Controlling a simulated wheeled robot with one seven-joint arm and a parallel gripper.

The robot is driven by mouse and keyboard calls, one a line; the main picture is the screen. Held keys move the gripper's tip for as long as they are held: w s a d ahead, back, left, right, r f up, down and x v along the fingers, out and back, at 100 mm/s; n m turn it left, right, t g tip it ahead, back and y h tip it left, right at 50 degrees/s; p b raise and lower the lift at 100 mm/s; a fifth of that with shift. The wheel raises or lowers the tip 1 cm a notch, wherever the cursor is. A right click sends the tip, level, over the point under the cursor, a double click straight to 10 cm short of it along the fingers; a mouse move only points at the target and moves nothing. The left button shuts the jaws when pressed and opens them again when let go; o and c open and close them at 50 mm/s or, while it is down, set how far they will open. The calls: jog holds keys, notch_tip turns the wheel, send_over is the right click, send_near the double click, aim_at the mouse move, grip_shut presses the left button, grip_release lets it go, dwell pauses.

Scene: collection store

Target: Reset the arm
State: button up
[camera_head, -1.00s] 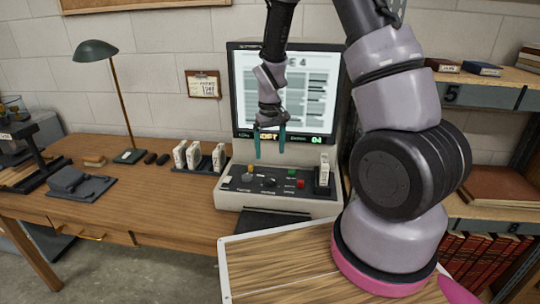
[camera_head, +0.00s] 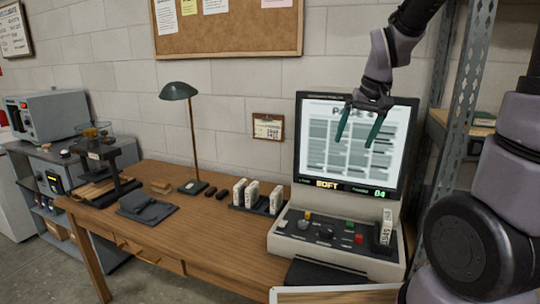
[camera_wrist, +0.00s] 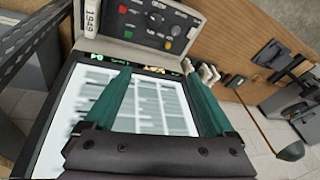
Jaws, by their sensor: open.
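My gripper (camera_head: 358,128) has two green fingers, spread apart with nothing between them. In the head view it hangs in front of the lit screen of the microfilm reader (camera_head: 336,240), above its control panel. In the wrist view the open fingers (camera_wrist: 155,95) reach across the bright screen (camera_wrist: 150,103), with the control panel (camera_wrist: 152,22) beyond them. My arm comes down from the upper right of the head view.
A white box labelled 1949 (camera_head: 386,231) stands upright at the panel's right end. Several white boxes (camera_head: 257,196) stand in a rack on the wooden desk (camera_head: 215,228). A green lamp (camera_head: 179,91) stands behind. A metal shelf post (camera_head: 470,90) rises at right.

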jog(key=s+d+r+m+t, duration=0.2)
jog(key=s+r+m+t, duration=0.1)
jog(key=s+r, duration=0.8)
jog(key=s, duration=0.2)
jog(key=shift+s+d+r+t, duration=0.15)
jog(key=shift+s+r+t, duration=0.05)
jog(key=shift+s+t, duration=0.2)
